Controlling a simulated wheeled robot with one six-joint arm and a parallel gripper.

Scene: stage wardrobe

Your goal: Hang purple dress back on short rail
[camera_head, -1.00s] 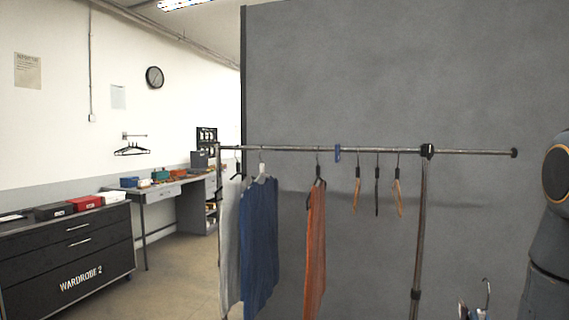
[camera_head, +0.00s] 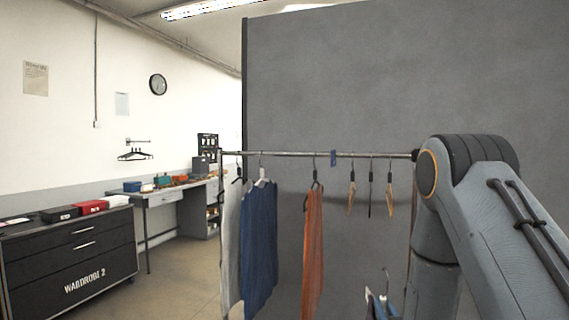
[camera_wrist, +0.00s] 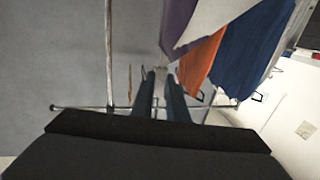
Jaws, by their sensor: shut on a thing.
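The purple dress (camera_wrist: 176,22) shows in the wrist view as a purple strip at the top, just beyond my fingertips. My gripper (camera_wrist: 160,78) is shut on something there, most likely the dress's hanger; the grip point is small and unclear. In the head view my gripper (camera_head: 378,306) is at the bottom edge, with a dark hanger hook (camera_head: 388,274) rising beside it. The dress itself is not seen there. The metal rail (camera_head: 290,154) runs across the middle, above and behind my gripper. Its right end is hidden behind my arm.
A white garment (camera_head: 231,240), a blue one (camera_head: 260,240) and an orange one (camera_head: 313,250) hang on the rail. Several empty hangers (camera_head: 352,192) hang right of a blue clip (camera_head: 333,158). A grey wall (camera_head: 400,80) stands behind. A dark drawer cabinet (camera_head: 70,260) is at left.

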